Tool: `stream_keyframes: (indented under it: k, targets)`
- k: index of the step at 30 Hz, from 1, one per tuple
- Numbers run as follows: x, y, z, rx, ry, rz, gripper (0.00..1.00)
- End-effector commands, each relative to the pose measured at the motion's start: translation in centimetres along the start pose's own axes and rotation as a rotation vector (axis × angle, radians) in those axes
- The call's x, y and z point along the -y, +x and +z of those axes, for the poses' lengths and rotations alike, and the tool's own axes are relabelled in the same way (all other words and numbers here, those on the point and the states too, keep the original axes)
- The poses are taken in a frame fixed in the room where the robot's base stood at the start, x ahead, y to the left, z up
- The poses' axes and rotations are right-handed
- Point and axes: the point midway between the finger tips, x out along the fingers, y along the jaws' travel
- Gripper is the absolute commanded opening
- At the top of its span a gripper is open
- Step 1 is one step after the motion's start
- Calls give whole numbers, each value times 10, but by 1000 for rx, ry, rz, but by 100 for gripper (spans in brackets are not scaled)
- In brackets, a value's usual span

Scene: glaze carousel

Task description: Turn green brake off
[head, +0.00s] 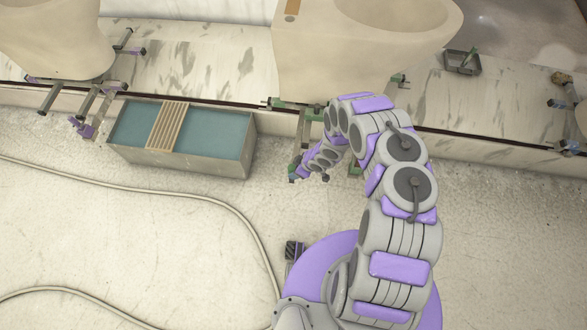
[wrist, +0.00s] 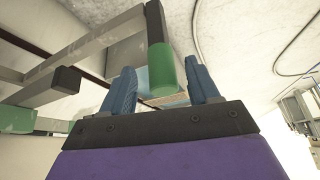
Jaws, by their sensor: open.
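In the wrist view, my gripper (wrist: 162,68) has its two blue fingers spread apart. A green cylindrical grip (wrist: 161,68) on a dark bar hangs in the gap between the fingertips, with no finger seen pressing on it. I cannot tell how deep it lies between them. In the head view, my gripper (head: 298,171) is small beside the frame under the middle beige basin, and its fingers are hard to make out. Green-ended bars (head: 273,102) stick out from that frame. Part of the frame is hidden behind my arm.
A metal trough (head: 235,145) with blue-green water and a wooden slatted rack (head: 167,126) stands left of my gripper. Another frame with purple ends (head: 88,130) is farther left. A hose (head: 240,215) curves over the pale floor. A small grey tray (head: 462,62) sits on the marble ledge.

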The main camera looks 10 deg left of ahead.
Motion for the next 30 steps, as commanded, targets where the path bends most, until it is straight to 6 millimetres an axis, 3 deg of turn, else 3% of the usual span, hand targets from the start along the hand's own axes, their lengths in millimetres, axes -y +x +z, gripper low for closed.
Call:
stream_keyframes:
  k: [1,18,24,30]
  targets:
    - [-3,-13,-2,-1,-2,4,60]
    - [-2,-116,0,-1,1,1,60]
    - [-3,-136,1,-2,2,3,60]
    - [-3,-140,1,-3,1,1,60]
